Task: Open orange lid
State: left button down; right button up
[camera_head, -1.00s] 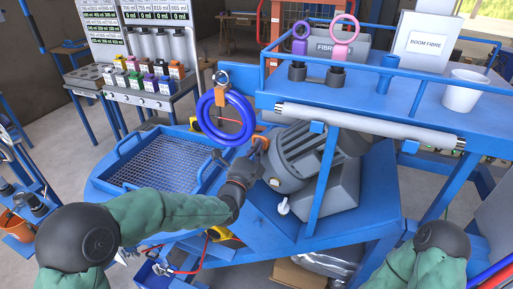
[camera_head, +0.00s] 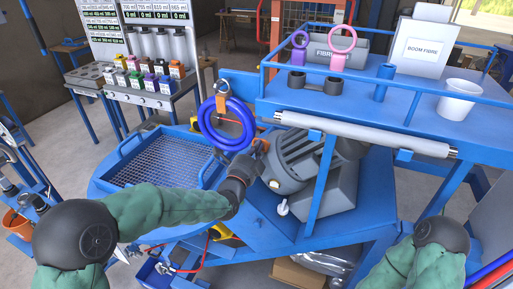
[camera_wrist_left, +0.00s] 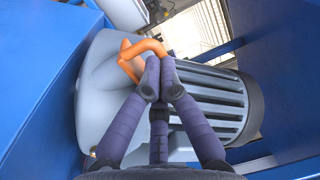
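The orange handle (camera_wrist_left: 143,55) of the lid is a bent loop against a grey rounded housing (camera_wrist_left: 98,95) in the left wrist view. In the head view it is a small orange patch (camera_head: 262,145) beside the grey ribbed motor (camera_head: 305,155). My left gripper (camera_wrist_left: 160,64) has its two fingers together at the handle and appears to grip it. In the head view my left gripper (camera_head: 250,160) reaches right to the motor's left end. The lid's far side is hidden. My right arm shows at the lower right, but its gripper is out of view.
A blue ring (camera_head: 228,124) hangs just above and left of my left gripper. A blue-framed mesh tray (camera_head: 160,165) lies left. A grey bar (camera_head: 365,134) and blue shelf (camera_head: 350,97) with cup (camera_head: 460,99) and box (camera_head: 425,50) overhang the motor.

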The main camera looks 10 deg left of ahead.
pick_arm(q)
jog(key=shift+g, duration=0.9)
jog(key=shift+w+d+r+p, duration=0.15)
jog(key=shift+w+r+p, duration=0.55)
jog(key=shift+r+p, duration=0.25)
jog(key=shift+w+d+r+p, duration=0.1)
jog(key=shift+w+r+p, duration=0.6)
jog(key=shift+p, duration=0.3)
pick_arm(e)
jog(key=shift+r, duration=2.1)
